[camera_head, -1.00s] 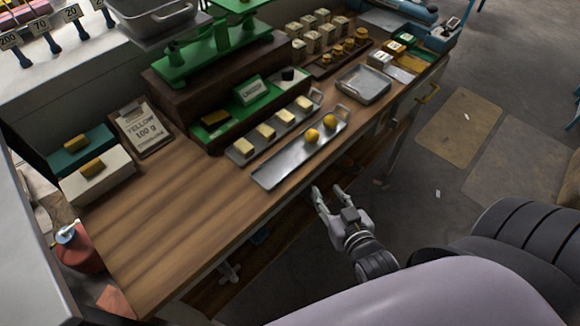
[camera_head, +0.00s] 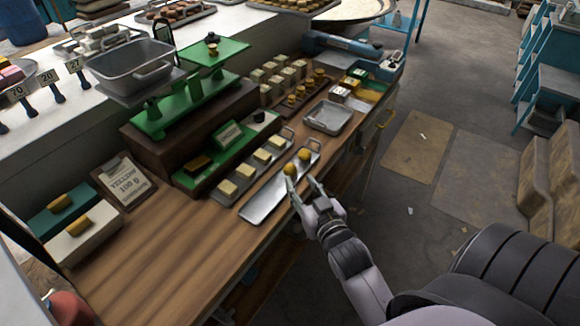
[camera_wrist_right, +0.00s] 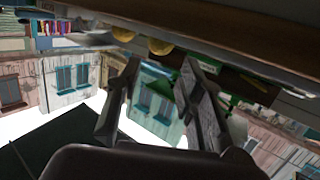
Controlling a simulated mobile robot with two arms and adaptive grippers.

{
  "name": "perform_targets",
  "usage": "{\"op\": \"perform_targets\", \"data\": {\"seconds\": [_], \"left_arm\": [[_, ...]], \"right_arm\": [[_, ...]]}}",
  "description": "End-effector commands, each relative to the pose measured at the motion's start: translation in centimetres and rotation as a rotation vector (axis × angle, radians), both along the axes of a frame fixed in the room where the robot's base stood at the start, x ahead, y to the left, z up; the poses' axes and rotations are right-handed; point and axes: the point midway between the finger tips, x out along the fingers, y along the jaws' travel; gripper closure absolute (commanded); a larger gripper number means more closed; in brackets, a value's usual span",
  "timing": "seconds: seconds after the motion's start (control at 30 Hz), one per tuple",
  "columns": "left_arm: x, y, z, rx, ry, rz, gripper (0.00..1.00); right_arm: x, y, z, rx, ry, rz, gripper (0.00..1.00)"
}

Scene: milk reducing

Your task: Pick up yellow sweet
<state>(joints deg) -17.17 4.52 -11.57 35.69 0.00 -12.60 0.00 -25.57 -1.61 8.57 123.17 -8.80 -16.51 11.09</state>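Two round yellow sweets lie on the long metal tray (camera_head: 262,200): the nearer sweet (camera_head: 290,169) and the farther sweet (camera_head: 304,154). My right gripper (camera_head: 301,183) is open and empty at the tray's front edge, its fingertips close to the nearer sweet. In the head view I cannot tell whether a finger touches it. In the right wrist view the two fingers (camera_wrist_right: 161,64) stand apart, and two yellow sweets (camera_wrist_right: 160,46) (camera_wrist_right: 122,33) show beyond the tips. My left gripper is not in view.
Behind the tray is another tray with several pale blocks (camera_head: 244,172), and a green balance scale (camera_head: 190,100) stands behind it. An empty square tray (camera_head: 328,117) is farther right. A clipboard (camera_head: 124,181) lies at left. The wooden counter (camera_head: 165,250) is bare at front left.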

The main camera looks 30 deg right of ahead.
Motion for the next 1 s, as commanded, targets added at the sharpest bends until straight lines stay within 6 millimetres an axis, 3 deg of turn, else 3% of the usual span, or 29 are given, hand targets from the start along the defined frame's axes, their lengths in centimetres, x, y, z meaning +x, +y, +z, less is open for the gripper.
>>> {"op": "perform_targets", "data": {"seconds": [0.63, 0.93, 1.0], "left_arm": [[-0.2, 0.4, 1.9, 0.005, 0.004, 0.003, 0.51], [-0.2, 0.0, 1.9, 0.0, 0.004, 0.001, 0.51], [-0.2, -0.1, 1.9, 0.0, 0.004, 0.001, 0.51]], "right_arm": [[6.4, -1.4, -1.1, 0.001, -0.001, 0.001, 0.65], [6.7, -1.4, -1.4, 0.0, 0.001, 0.001, 0.65], [6.7, -1.4, -1.4, 0.0, 0.001, 0.001, 0.7]]}}
